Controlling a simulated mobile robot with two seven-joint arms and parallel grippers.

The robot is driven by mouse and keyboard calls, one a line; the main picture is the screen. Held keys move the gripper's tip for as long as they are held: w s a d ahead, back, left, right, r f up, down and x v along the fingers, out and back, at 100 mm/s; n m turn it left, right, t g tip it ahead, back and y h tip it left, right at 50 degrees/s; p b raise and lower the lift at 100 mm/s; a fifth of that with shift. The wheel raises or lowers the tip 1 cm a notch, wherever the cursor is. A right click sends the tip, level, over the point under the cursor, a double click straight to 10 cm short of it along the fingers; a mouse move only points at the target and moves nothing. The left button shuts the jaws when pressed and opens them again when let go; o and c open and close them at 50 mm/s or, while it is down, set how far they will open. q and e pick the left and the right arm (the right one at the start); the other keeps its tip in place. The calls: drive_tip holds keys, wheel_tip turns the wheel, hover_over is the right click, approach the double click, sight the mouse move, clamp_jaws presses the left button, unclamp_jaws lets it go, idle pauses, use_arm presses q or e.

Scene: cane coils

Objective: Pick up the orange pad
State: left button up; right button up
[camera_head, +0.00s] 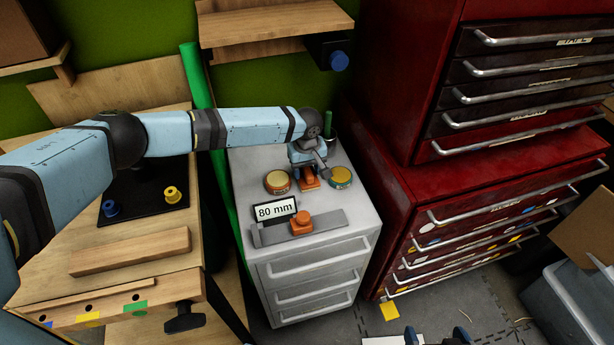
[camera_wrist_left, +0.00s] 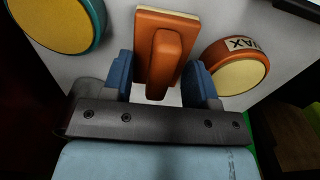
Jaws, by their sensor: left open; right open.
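The orange pad (camera_head: 310,183) stands on the grey cabinet top between two round tins. In the left wrist view the orange pad (camera_wrist_left: 153,50) has a raised orange grip and a tan edge. My left gripper (camera_head: 309,168) is over the pad from behind. In the left wrist view its blue fingers (camera_wrist_left: 160,80) are apart, one on each side of the raised grip, with gaps visible. Part of the pad is hidden by my gripper in the head view. My right gripper (camera_head: 437,337) shows only its blue fingertips at the bottom edge, apart and empty.
An orange-rimmed tin (camera_head: 277,182) and a teal-rimmed tin (camera_head: 341,177) flank the pad closely. An "80 mm" sign (camera_head: 275,209) and a grey bar (camera_head: 272,235) with an orange block (camera_head: 301,222) lie in front. A red tool chest (camera_head: 390,190) stands to the right.

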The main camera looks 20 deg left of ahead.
drive_tip(key=shift+r, duration=0.1)
use_arm(q)
clamp_jaws()
